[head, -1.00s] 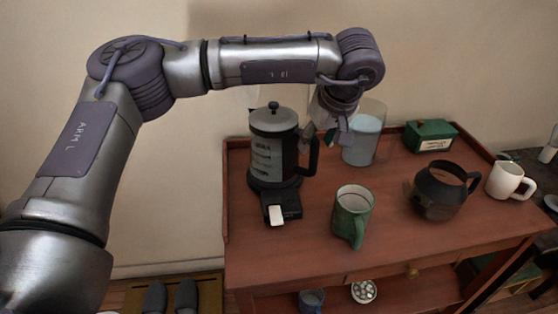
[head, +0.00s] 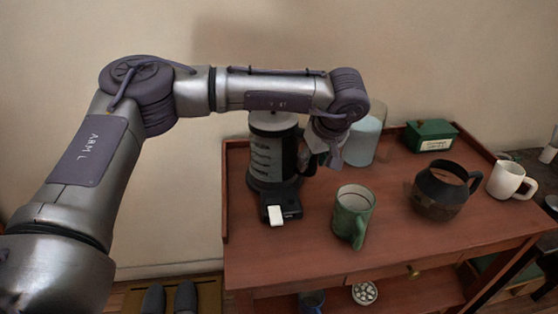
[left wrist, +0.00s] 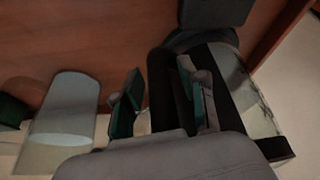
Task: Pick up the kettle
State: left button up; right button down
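The kettle (head: 272,157), black and grey with a marked clear side, stands upright on its black base (head: 281,206) at the left of the wooden cart. Its lid is partly hidden behind my left arm. My left gripper (head: 328,153) is at the kettle's right side, by the black handle. In the left wrist view my left gripper (left wrist: 160,103) is open, with the dark handle (left wrist: 161,85) between its two fingers. The kettle's body (left wrist: 240,85) is to the right there. I cannot tell whether a finger touches the handle. My right gripper is not in view.
On the cart (head: 310,245) are a green mug (head: 353,213) in front, a clear jug (head: 366,141) behind the gripper, a black coffee pot (head: 440,192), a white mug (head: 507,180) and a green box (head: 431,135). The front left of the cart top is clear.

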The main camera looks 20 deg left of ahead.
pick_arm(q)
grip_shut()
jog(key=shift+w+r, duration=0.1)
jog(key=shift+r, duration=0.1)
dwell(0.3)
